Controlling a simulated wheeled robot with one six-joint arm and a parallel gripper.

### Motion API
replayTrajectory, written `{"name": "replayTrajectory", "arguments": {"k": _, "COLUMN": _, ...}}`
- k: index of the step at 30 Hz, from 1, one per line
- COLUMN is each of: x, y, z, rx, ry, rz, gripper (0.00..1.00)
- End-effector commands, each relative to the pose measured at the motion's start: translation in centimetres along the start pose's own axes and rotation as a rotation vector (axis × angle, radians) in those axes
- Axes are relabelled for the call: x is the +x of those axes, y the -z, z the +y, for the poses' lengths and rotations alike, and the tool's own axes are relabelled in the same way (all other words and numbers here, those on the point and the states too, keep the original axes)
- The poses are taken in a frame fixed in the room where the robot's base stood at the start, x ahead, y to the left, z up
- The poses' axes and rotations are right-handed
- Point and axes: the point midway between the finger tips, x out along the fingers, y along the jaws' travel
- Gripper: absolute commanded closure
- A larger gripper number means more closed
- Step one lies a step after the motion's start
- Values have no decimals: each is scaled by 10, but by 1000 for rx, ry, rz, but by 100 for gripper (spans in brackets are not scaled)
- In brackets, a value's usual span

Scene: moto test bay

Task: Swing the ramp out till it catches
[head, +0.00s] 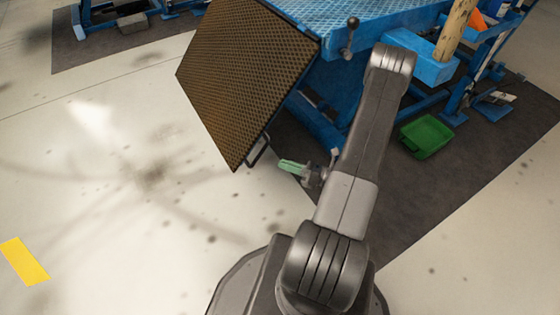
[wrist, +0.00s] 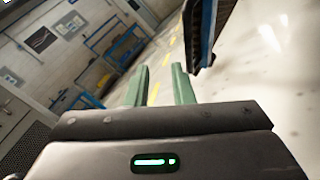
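The ramp (head: 245,75) is a brown, mesh-textured panel with a dark frame. It hangs tilted from the end of the blue lift table (head: 350,28). A small loop handle (head: 258,152) sticks out at its lower right corner. My gripper (head: 286,165), with green fingers, is just right of and below that handle, apart from the ramp as far as I can tell. In the wrist view, the gripper (wrist: 161,68) is open, with nothing between its fingers. A dark and blue edge, probably the ramp or table (wrist: 200,35), stands just right of the fingers there.
A green tray (head: 427,136) lies on the dark mat (head: 440,190) under the lift at right. The pale floor left of the ramp is clear, apart from a yellow strip (head: 24,261).

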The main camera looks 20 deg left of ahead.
Motion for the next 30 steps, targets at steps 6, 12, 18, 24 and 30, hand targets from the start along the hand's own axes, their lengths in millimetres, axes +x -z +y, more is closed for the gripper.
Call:
{"name": "replayTrajectory", "arguments": {"k": 6, "x": -1, "y": 0, "z": 0, "rx": 0, "ry": 0, "rz": 0, "gripper": 78}}
{"name": "replayTrajectory", "arguments": {"k": 12, "x": 1, "y": 0, "z": 0, "rx": -1, "ry": -1, "rz": 1, "gripper": 78}}
{"name": "replayTrajectory", "arguments": {"k": 18, "x": 21, "y": 2, "z": 0, "rx": -1, "ry": -3, "rz": 4, "gripper": 78}}
{"name": "replayTrajectory", "arguments": {"k": 24, "x": 54, "y": 2, "z": -1, "rx": -1, "ry": -3, "rz": 4, "gripper": 78}}
{"name": "replayTrajectory", "arguments": {"k": 30, "x": 88, "y": 3, "z": 0, "rx": 0, "ry": -5, "rz": 5, "gripper": 78}}
